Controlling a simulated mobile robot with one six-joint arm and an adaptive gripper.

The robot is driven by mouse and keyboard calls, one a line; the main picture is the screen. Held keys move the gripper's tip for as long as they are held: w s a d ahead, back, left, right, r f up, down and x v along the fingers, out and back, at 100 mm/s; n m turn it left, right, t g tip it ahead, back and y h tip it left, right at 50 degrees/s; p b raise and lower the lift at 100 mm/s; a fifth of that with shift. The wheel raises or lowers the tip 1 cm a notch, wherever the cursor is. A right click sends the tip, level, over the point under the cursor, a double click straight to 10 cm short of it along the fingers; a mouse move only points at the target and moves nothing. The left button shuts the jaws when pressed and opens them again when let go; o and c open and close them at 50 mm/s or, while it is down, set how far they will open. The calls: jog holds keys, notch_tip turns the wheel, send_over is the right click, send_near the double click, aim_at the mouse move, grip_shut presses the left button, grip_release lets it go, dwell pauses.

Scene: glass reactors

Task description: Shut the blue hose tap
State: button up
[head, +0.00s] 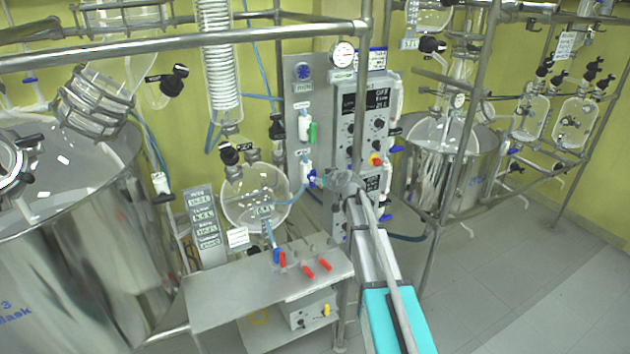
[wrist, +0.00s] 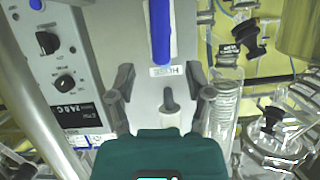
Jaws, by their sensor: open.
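The blue hose tap shows in the wrist view as a long blue handle (wrist: 160,32) on a pale panel, above an upside-down label reading HOSE. In the head view a blue handle (head: 312,178) sits low on the grey panel, just left of my gripper (head: 338,180). In the wrist view my gripper (wrist: 163,92) is open, its two dark fingers spread in front of the panel. The blue handle lies beyond the fingertips, apparently not between them. A white fitting with a grey tip (wrist: 168,112) shows between the fingers. Contact cannot be told.
A control box (head: 362,115) with knobs stands right of the panel; its knobs (wrist: 65,82) are close in the wrist view. A round glass vessel (head: 240,205) hangs to the left. A metal bench (head: 225,290) with red-handled taps stands below. Steel frame pipes cross nearby.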

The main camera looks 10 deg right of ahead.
jog(key=b+x, duration=0.2)
jog(key=x, duration=0.4)
jog(key=shift+w+a+f, duration=0.1)
jog(key=shift+w+f, duration=0.05)
jog(key=shift+w, duration=0.15)
